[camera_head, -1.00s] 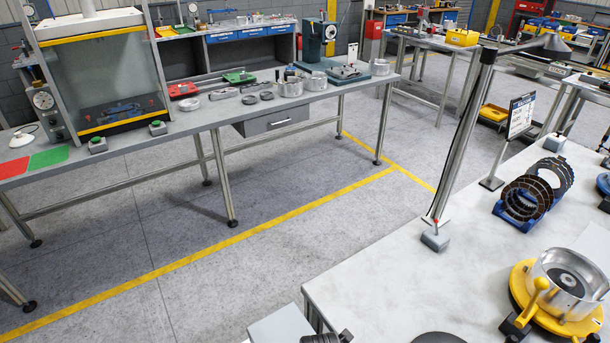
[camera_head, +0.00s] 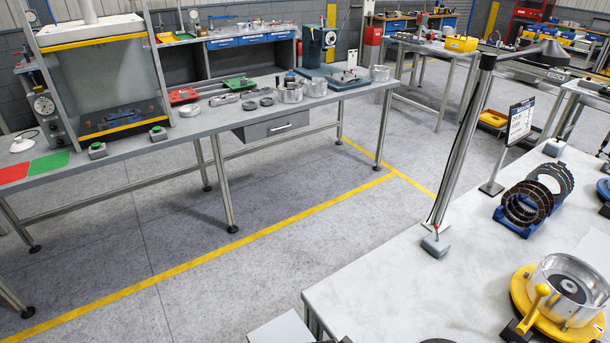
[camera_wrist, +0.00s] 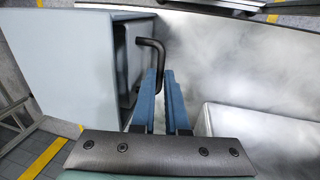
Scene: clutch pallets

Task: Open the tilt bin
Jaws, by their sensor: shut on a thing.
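The tilt bin appears to be the light grey box (camera_wrist: 72,62) at the left of the wrist view. A dark bent bar handle (camera_wrist: 152,45) stands out from its right side. My gripper (camera_wrist: 166,75) has its two blue fingers close together at the lower end of this handle, closed on it. The exact contact is partly hidden by the fingers. A dark gap shows along the box's right side; I cannot tell how far the bin is tilted. In the head view only a pale panel (camera_head: 283,330) shows at the bottom edge, probably the box's top.
The pale worktable (camera_head: 400,285) is beside the panel, with a yellow fixture (camera_head: 558,300) and a blue rack of rings (camera_head: 535,200) on it. A post (camera_head: 465,145) rises at its far edge. Open floor (camera_head: 190,235) lies between it and the far bench (camera_head: 200,125).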

